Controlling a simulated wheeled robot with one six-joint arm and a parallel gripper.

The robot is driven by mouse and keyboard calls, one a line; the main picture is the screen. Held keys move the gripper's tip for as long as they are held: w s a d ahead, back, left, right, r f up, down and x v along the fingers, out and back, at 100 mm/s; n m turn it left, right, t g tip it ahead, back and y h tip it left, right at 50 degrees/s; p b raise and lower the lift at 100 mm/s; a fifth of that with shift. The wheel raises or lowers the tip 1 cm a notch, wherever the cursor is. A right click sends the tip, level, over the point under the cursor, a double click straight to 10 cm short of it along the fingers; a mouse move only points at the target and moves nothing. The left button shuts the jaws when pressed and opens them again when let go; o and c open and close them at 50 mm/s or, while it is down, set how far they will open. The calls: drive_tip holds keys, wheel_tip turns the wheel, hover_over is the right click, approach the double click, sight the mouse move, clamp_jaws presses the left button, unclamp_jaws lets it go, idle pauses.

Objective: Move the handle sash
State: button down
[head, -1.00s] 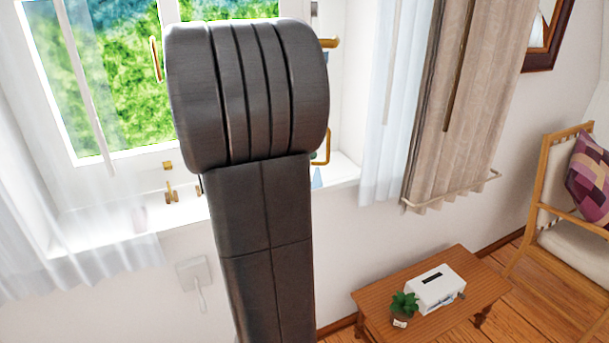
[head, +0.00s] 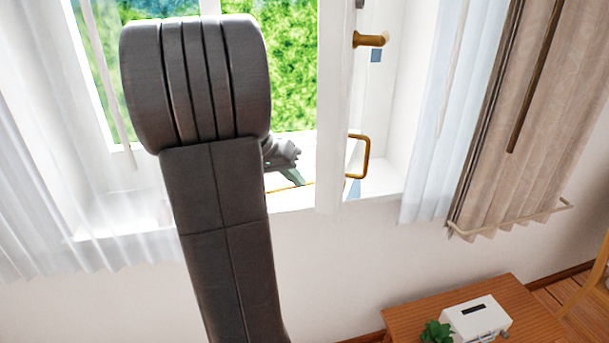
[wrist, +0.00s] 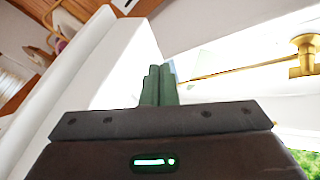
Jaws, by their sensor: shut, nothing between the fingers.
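The window's white upright sash frame (head: 333,120) stands right of my arm in the head view. A brass looped handle (head: 358,157) is on its right side, with another brass knob-like fitting (head: 368,40) higher up. My gripper (head: 295,177) shows partly past my arm, low by the sill and left of that frame; it does not appear to touch the handle. In the wrist view my gripper (wrist: 157,72) has its green fingers shut together and empty. A brass fitting with a long thin rod (wrist: 305,48) lies to their right. My arm hides much of the window.
Sheer curtains hang at the left (head: 45,150) and right (head: 440,130), with a beige drape (head: 530,120) beyond. A wooden table (head: 535,325) with a white box (head: 476,318) and a small plant (head: 437,332) stands at lower right. Wall below the sill is clear.

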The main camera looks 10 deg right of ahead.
drive_tip(key=shift+s+d, duration=0.75)
drive_tip(key=shift+d, duration=0.3)
drive_tip(key=shift+d, duration=0.1)
